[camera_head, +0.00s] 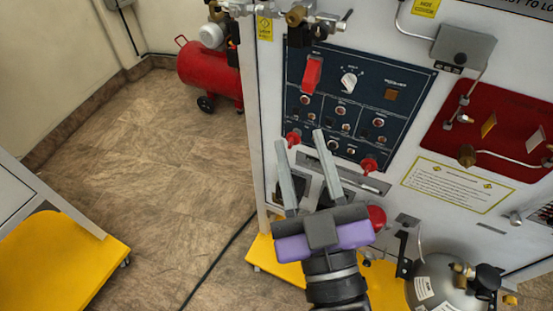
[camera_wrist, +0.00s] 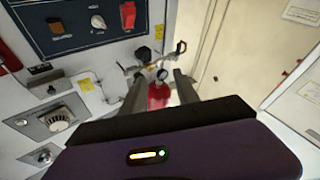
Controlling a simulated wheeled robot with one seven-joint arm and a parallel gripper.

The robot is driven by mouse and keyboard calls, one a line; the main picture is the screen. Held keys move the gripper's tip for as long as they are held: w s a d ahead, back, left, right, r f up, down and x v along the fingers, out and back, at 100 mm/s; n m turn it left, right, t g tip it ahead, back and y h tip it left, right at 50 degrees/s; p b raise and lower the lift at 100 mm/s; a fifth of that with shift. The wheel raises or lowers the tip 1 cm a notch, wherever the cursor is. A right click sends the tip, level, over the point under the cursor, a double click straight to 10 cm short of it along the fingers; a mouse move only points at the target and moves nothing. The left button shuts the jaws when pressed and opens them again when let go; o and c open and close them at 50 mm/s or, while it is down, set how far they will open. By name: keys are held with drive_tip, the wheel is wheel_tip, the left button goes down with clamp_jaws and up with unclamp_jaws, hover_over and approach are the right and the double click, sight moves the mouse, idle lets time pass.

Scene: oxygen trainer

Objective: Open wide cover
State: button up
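A large red switch cover (camera_head: 312,73), the widest red cover I see, is at the upper left of the dark blue control panel (camera_head: 414,88). It appears lowered against the panel, though its exact angle is hard to tell. It also shows at the top of the wrist view (camera_wrist: 128,15). Smaller red covers are lower on the panel, at the left (camera_head: 293,136) and right (camera_head: 368,165). My gripper (camera_head: 300,137) is open and empty, its two fingers apart, below the large cover in the head view. In the wrist view its fingers (camera_wrist: 160,82) point away from the panel face.
A white knob (camera_head: 349,80) is right of the large cover. Valves and fittings (camera_head: 295,15) stick out above the panel. A red plate with tubing (camera_head: 490,125) is at the right, and a gas cylinder (camera_head: 437,283) below. Open floor (camera_head: 150,150) lies to the left.

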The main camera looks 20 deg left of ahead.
drive_tip(key=shift+s+f, duration=0.55)
drive_tip(key=shift+f, duration=0.25)
drive_tip(key=shift+f, duration=0.1)
